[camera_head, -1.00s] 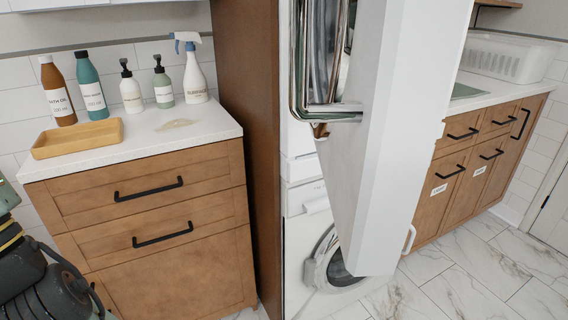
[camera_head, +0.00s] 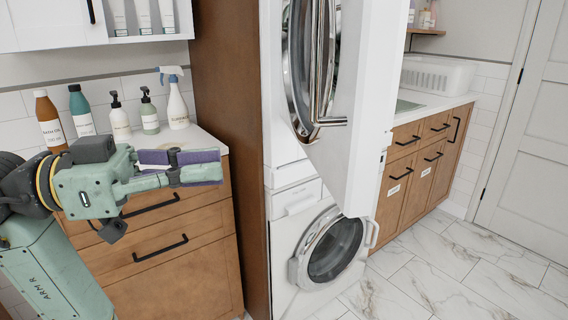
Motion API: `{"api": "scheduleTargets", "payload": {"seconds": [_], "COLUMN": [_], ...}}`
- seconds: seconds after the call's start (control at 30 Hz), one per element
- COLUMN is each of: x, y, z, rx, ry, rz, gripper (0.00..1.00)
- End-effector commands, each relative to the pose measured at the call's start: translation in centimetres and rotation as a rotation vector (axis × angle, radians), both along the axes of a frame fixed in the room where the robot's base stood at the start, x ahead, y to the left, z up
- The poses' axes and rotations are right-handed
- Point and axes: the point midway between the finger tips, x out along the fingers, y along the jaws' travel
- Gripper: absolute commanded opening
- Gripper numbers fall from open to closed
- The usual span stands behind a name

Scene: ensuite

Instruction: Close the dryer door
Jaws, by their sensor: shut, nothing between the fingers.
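The dryer door (camera_head: 368,110) is a tall white panel standing open. It swings out from the upper machine of a white stack and reaches toward me.
A washer with a round door (camera_head: 333,245) sits below. A wooden drawer cabinet (camera_head: 190,245) with several bottles stands left, behind my arm. A tall brown panel (camera_head: 228,120) lies between it and the machines. The marble floor (camera_head: 440,270) at right is clear.

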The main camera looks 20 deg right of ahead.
Motion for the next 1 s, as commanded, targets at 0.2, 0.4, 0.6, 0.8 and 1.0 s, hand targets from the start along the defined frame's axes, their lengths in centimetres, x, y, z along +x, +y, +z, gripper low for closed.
{"api": "scheduleTargets", "payload": {"seconds": [0.2,0.4,0.6,0.8,1.0], "x": [-0.4,-0.8,-1.2,-1.5,-1.5], "y": [-2.4,-6.6,-10.6,-13.1,-13.9], "z": [0.0,0.1,0.2,0.1,0.0], "rx": [0.007,0.007,0.004,0.004,0.002], "ry": [-0.001,-0.002,0.0,0.0,0.0], "rz": [-0.013,-0.012,-0.012,-0.009,-0.007], "gripper": [0.0,0.0,0.0,0.0,0.0]}}
